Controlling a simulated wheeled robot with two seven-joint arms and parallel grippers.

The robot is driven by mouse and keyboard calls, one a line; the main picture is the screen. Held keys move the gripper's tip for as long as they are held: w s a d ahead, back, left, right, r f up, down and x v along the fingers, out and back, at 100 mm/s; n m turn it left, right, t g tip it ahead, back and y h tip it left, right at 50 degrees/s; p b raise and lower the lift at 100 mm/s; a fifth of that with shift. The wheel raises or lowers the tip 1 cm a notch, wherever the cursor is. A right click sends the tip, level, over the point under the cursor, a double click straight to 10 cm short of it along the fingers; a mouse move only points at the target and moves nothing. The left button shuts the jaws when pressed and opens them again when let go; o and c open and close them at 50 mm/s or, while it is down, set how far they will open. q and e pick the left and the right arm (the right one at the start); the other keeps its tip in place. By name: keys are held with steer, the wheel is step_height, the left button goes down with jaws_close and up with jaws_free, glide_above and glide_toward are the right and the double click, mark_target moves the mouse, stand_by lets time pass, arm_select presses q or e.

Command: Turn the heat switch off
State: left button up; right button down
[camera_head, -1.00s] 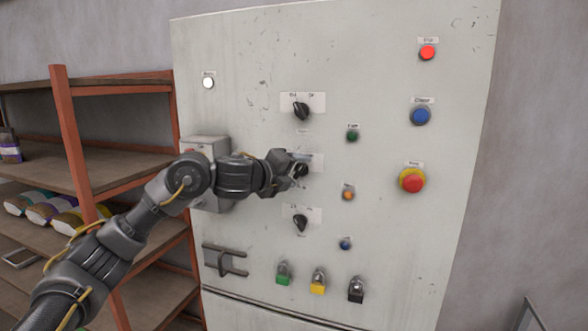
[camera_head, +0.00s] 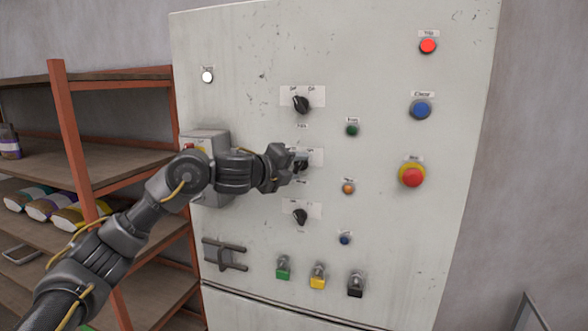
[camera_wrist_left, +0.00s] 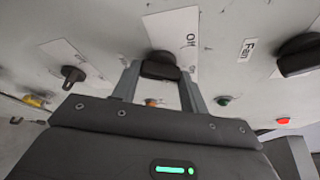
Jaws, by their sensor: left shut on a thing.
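A pale cabinet panel (camera_head: 245,120) carries three black rotary knobs in a column. My left gripper (camera_head: 299,160) is at the middle knob (camera_head: 302,168), mostly covering it in the head view. In the left wrist view, the two fingers of my left gripper (camera_wrist_left: 160,85) are shut on this black knob (camera_wrist_left: 160,67), one on each side. A white plate behind it reads "Off"; its name label is not readable, so I cannot confirm it is the heat switch. My right gripper is not in view.
The upper knob (camera_head: 301,104) and lower knob (camera_head: 300,217) are close by. A red-and-yellow button (camera_head: 412,175) and several small buttons lie to the right. A grey box (camera_head: 207,150) sits behind my arm. An orange-framed shelf (camera_head: 70,140) stands at left.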

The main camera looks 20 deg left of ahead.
arm_select(q)
steer(key=shift+f+n+t+b, duration=0.3)
steer(key=shift+f+n+b, duration=0.05)
steer(key=shift+n+b, duration=0.6)
steer(key=shift+f+n+t+h+b, duration=0.1)
steer(key=shift+n+t+h+b, duration=0.4)
steer(key=shift+n+b, duration=0.55)
steer(key=n+b, duration=0.2)
steer(key=n, duration=0.1)
steer(key=shift+t+h, duration=0.4)
steer(key=shift+n+t+y+b, duration=0.3)
steer(key=shift+n+t+b, duration=0.55)
steer(key=shift+n, duration=1.05)
steer(key=o, duration=1)
steer(key=shift+s, duration=0.1)
